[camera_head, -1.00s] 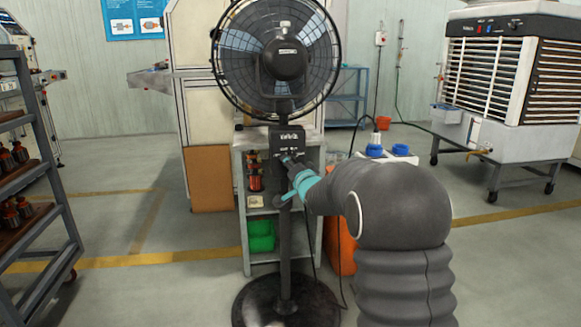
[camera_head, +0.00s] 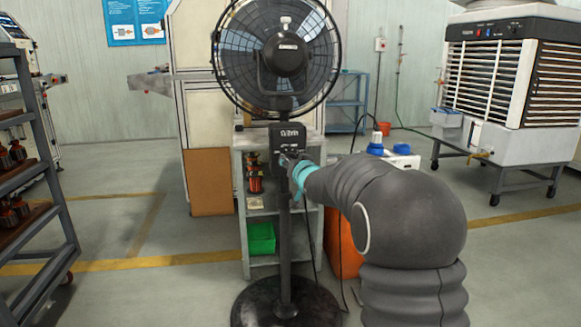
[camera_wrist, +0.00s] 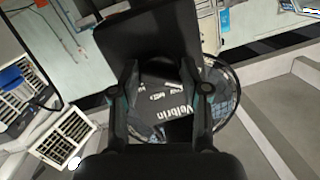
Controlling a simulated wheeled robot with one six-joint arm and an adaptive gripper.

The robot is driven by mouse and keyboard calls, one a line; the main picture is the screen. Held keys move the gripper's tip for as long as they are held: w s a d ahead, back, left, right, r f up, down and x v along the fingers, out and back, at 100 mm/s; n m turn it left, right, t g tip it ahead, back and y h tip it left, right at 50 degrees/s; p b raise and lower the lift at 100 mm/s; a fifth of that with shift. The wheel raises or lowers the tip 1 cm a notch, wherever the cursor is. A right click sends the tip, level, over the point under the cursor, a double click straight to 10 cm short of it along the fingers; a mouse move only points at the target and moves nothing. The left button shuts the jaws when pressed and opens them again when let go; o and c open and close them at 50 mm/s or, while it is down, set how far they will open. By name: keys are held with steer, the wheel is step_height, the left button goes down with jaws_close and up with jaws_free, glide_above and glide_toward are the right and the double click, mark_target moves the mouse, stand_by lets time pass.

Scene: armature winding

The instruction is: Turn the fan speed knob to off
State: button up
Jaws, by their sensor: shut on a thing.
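The black pedestal fan (camera_head: 285,48) stands upright in the middle of the head view, on a round base. Its control box (camera_head: 288,137) sits on the pole below the fan head and carries white lettering. My gripper (camera_head: 285,161) is at the lower front of this box, coming from the right. In the wrist view the control box (camera_wrist: 170,104) shows between the two fingers of my gripper (camera_wrist: 160,90), its lettering upside down. The gripper is shut on the fan speed knob. The knob itself is hidden by the fingers, so its setting cannot be seen.
A grey shelf unit (camera_head: 240,190) with a green bin (camera_head: 261,238) stands behind the fan. An orange container (camera_head: 343,245) and a hanging cable are beside the pole. A rack (camera_head: 50,190) is at left, an air cooler (camera_head: 490,90) at right. Floor at left front is clear.

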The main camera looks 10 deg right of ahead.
steer(key=shift+d+f+n, duration=0.1)
steer(key=shift+d+n, duration=0.05)
steer(key=shift+n, duration=0.35)
steer(key=o, duration=1.1)
steer(key=shift+d, duration=0.15)
steer(key=s+d+r, duration=0.1)
steer(key=s, duration=1.1)
steer(key=shift+r, duration=0.1)
